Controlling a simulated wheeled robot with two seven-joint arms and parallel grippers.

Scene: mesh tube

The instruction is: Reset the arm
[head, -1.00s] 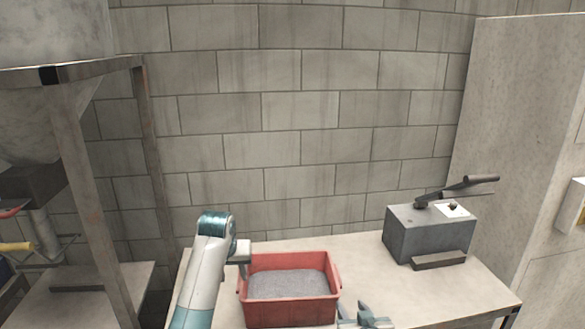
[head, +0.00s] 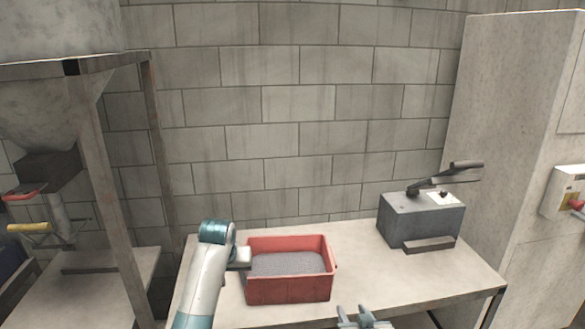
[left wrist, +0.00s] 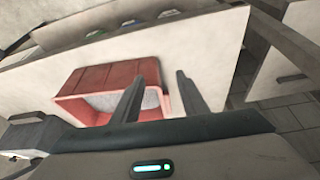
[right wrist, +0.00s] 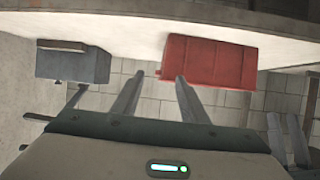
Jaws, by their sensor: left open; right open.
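My left arm rises at the lower left of the head view. Its gripper (head: 240,258) is at the left side of the red bin and is partly hidden. In the left wrist view the left gripper (left wrist: 166,74) has its fingers apart with nothing held, and one finger overlaps the view of the bin. My right gripper (head: 362,320) is at the bottom edge of the head view, in front of the table. In the right wrist view the right gripper (right wrist: 160,75) is open and empty.
The red bin (head: 290,287) with grey granules (head: 288,263) stands on the table (head: 450,282). A grey box machine (head: 420,222) with a lever stands at the back right. A metal-framed hopper (head: 105,170) is on the left. The table's right front is clear.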

